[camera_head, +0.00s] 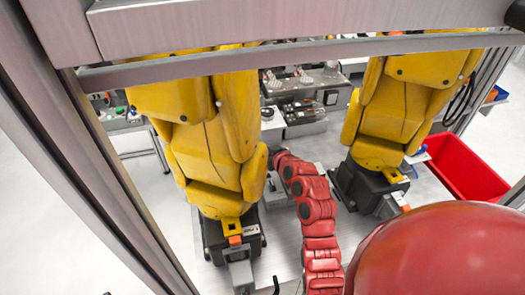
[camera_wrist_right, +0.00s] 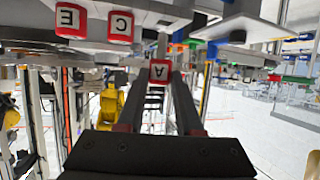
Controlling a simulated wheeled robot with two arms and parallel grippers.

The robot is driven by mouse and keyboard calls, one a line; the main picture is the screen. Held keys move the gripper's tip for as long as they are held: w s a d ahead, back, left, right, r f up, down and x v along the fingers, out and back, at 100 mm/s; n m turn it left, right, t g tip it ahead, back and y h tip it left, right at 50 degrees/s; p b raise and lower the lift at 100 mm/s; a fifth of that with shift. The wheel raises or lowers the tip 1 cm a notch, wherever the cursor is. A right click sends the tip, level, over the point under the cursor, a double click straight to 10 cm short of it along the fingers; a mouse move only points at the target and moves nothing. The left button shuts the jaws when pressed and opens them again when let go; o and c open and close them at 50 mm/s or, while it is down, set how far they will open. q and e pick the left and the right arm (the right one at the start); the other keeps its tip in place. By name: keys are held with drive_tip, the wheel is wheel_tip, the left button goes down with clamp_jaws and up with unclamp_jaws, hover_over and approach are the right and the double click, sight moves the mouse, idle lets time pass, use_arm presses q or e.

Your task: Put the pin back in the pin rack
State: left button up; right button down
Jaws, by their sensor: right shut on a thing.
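In the right wrist view, which looks upside down, my right gripper (camera_wrist_right: 160,80) is shut on a pin with a red cube-shaped head (camera_wrist_right: 159,68) marked with a white A. Two similar red heads, marked E (camera_wrist_right: 71,18) and C (camera_wrist_right: 121,24), show at the upper left by a pale grey plate (camera_wrist_right: 160,8). This plate may be the pin rack, but I cannot tell for sure. The held pin's head appears apart from those two. In the head view neither gripper can be made out. My left gripper is in neither view.
In the head view two big yellow arms (camera_head: 215,140) (camera_head: 405,105) stand on dark bases on a pale table. Grey metal beams (camera_head: 280,62) cross in front. A red bin (camera_head: 470,168) is at the right. A bench with small equipment (camera_head: 302,105) is behind.

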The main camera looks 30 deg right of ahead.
drive_tip(key=shift+f, duration=0.1)
drive_tip(key=shift+f+b, duration=2)
drive_tip(key=shift+b, duration=0.15)
drive_tip(key=c, duration=0.5)
unclamp_jaws()
